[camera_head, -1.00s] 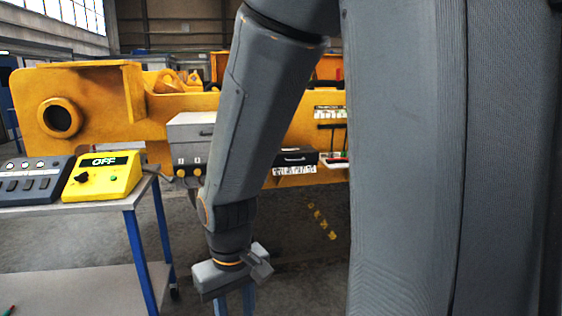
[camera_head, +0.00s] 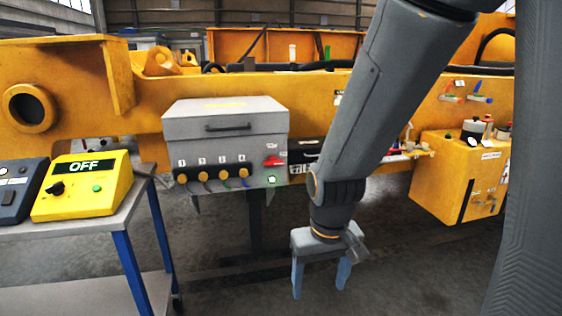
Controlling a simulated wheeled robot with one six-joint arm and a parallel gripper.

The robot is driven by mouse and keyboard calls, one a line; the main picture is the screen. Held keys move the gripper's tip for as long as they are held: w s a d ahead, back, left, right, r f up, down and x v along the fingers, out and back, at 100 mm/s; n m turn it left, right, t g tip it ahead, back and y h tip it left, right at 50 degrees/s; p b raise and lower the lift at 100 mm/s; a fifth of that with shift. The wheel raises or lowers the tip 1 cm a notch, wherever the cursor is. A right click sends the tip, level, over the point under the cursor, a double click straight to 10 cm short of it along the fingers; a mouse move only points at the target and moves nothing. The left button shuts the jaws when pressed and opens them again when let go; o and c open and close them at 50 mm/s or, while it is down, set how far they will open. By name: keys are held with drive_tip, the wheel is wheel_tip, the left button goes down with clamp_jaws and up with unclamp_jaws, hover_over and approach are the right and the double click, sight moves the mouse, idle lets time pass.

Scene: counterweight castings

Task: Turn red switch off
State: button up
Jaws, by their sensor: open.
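A red switch (camera_head: 274,161) sits at the right of the front face of a grey box (camera_head: 225,124). The box stands on a post in front of the yellow casting. A small lit green indicator (camera_head: 271,180) is just below the switch. My gripper (camera_head: 319,277) hangs pointing down, below and to the right of the switch. Its two blue-grey fingers are apart with nothing between them. It is apart from the box. The switch is in full view, but its exact lever position is too small to tell.
Several numbered orange connectors (camera_head: 211,173) with cables line the box front. A yellow control box (camera_head: 84,186) marked OFF stands on a blue-legged cart (camera_head: 129,215) at left. The yellow casting (camera_head: 75,85) runs behind. A yellow cabinet (camera_head: 458,185) is at right. Floor around my gripper is clear.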

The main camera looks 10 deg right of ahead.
drive_tip(key=shift+o, duration=0.4)
drive_tip(key=w+r+t+p, duration=0.2)
drive_tip(key=w+t, duration=0.6)
drive_tip(key=w, duration=1.7)
drive_tip(key=shift+w+p, duration=0.2)
drive_tip(key=shift+p, duration=0.85)
drive_tip(key=t+p, duration=0.4)
drive_tip(key=t, duration=0.5)
approach(274, 163)
drive_tip(key=w, duration=0.2)
drive_tip(key=w+p, duration=0.1)
drive_tip(key=w, duration=0.6)
drive_tip(key=shift+p, duration=0.4)
drive_tip(key=c, duration=1)
